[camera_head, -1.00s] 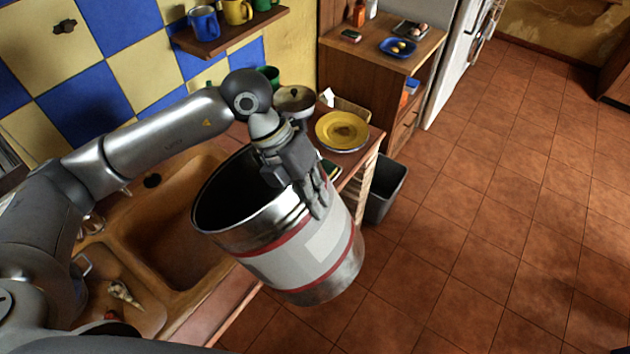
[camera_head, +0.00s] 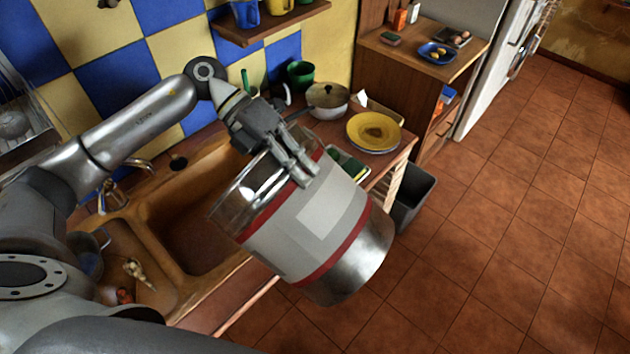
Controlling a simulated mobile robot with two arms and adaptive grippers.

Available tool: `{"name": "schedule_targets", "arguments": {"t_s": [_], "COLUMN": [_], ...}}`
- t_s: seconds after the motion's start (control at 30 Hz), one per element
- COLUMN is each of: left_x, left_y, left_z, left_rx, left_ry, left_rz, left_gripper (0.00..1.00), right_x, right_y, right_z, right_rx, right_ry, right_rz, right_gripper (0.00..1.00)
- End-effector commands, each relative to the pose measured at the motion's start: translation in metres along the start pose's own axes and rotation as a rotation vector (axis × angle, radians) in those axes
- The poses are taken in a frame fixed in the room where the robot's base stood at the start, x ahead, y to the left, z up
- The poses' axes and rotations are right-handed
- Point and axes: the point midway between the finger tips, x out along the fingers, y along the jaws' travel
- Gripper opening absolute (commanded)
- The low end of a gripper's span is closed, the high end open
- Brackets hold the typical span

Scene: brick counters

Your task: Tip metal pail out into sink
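The metal pail (camera_head: 322,222) is silver with a pale label band and red stripes. It is tilted strongly, with its mouth toward the left over the sink's right side and its base toward the lower right, over the counter edge and floor. My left gripper (camera_head: 300,172) is shut on the pail's upper rim. The inside of the pail is mostly hidden and nothing is seen pouring out. The brown sink (camera_head: 190,225) is set in the counter to the left of and below the pail. My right gripper is not in view.
A faucet (camera_head: 115,190) stands at the sink's back left. Food scraps (camera_head: 137,270) lie on the drainboard. A yellow plate (camera_head: 374,131) and lidded pot (camera_head: 328,99) are on the counter behind the pail. A grey bin (camera_head: 412,198) stands on the tiled floor.

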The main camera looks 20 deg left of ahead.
Motion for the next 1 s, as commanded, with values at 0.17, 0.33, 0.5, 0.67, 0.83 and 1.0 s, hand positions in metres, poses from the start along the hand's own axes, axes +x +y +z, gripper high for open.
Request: {"name": "schedule_targets", "arguments": {"t_s": [0.17, 0.33, 0.5, 0.67, 0.83, 1.0], "left_x": [-0.011, -0.021, -0.031, -0.040, -0.047, -0.054], "left_y": [0.017, 0.031, 0.045, 0.059, 0.075, 0.091], "left_z": [0.001, 0.001, 0.001, 0.001, 0.001, 0.001], "left_rx": [0.002, 0.002, 0.004, 0.004, 0.005, 0.005], "left_ry": [-0.006, -0.007, -0.007, -0.007, -0.007, -0.007], "left_rz": [-0.079, -0.141, -0.204, -0.264, -0.313, -0.362], "left_gripper": [0.00, 0.00, 0.00, 0.00, 0.00, 0.00], "right_x": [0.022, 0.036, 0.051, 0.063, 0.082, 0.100], "right_y": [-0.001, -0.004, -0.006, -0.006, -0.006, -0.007], "right_z": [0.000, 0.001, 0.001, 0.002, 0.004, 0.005], "right_rx": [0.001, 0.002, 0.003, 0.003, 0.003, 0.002], "right_ry": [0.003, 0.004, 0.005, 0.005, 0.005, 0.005], "right_rz": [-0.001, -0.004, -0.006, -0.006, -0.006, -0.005], "right_gripper": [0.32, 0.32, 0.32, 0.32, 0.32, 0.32]}}
